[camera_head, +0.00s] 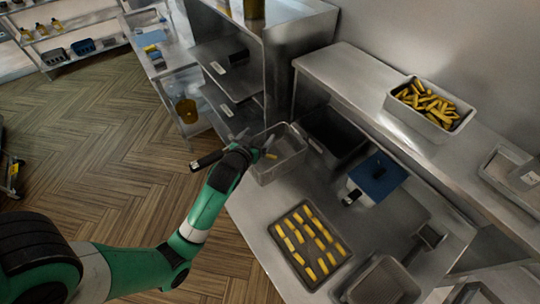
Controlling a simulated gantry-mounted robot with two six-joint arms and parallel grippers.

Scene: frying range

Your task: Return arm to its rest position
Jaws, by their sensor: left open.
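My green left arm comes in from the lower left. Its gripper (266,147) is open at the left rim of a wire fry basket (282,167) on the steel counter. I cannot tell whether the fingers touch the basket. A dark bar (207,161) sticks out to the left beside the gripper; whether it belongs to the basket or to my arm is unclear. The basket looks mostly empty, with a small yellow bit near the fingertips. My right gripper is not in view.
A dark tray (297,270) with rows of fries lies on the counter (262,222). A blue-topped box (377,177) and a dark fryer well (334,137) are to the right. A bin of fries (432,135) stands on the ledge. Steel shelves (235,85) rise behind.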

